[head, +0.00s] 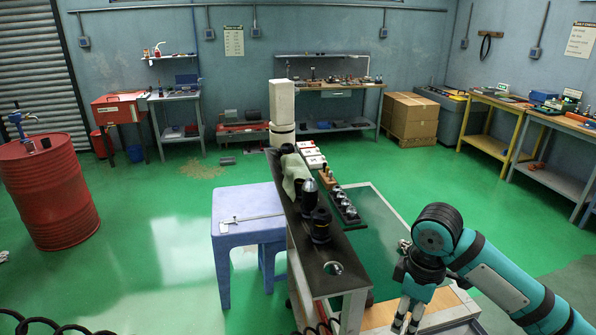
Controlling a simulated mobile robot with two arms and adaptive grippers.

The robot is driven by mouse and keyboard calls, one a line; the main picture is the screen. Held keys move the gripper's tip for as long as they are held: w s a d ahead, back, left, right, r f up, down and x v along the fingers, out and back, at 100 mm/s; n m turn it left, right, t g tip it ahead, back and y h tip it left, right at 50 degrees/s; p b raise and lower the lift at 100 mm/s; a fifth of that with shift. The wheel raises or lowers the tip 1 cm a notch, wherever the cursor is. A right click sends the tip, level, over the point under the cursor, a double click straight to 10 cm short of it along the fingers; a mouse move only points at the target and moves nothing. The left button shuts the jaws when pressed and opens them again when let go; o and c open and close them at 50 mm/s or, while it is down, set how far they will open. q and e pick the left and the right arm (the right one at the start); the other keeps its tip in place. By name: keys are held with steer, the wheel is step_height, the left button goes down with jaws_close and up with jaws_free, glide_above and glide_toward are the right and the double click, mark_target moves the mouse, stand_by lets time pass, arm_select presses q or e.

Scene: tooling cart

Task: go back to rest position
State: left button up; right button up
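My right gripper (406,322) hangs fingers-down at the lower right, beside the tooling cart (350,277). Its two fingers look apart, and I see nothing between them. My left gripper is outside the head view. The cart's narrow dark top has an empty round hole at its near end. Two black tool holders, one nearer (320,226) and one farther (309,196), stand upright on it. A pale cloth (294,176) lies behind them.
A rack of several metal pieces (344,207), a wooden block (327,178) and white-and-red boxes (312,156) sit along the cart's right side. A blue stool (232,233) with a caliper (250,218) stands left. A red drum (55,200) is far left. Green floor between is clear.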

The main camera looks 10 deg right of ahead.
steer(key=s+a+f+m+t+y, duration=0.2)
steer(key=s+a+f, duration=0.6)
steer(key=a+f, duration=0.35)
steer(key=s+d+f+m+t+h, duration=0.1)
steer(key=s+d+f+m, duration=0.15)
steer(key=s, duration=0.25)
steer(key=s+d+f+m+h, duration=0.1)
steer(key=s+m, duration=0.2)
steer(key=s, duration=0.3)
step_height(320, 180, down, 33)
steer(key=s+g+b, duration=0.1)
steer(key=b, duration=0.7)
steer(key=s+d+f+b, duration=0.2)
steer(key=s+f, duration=0.6)
steer(key=f, duration=0.4)
steer(key=s+d+f+g+b, duration=0.1)
steer(key=s+f+b, duration=0.3)
steer(key=s+f, duration=0.5)
step_height(320, 180, down, 3)
steer(key=shift+d+f, duration=0.1)
steer(key=shift+d, duration=0.25)
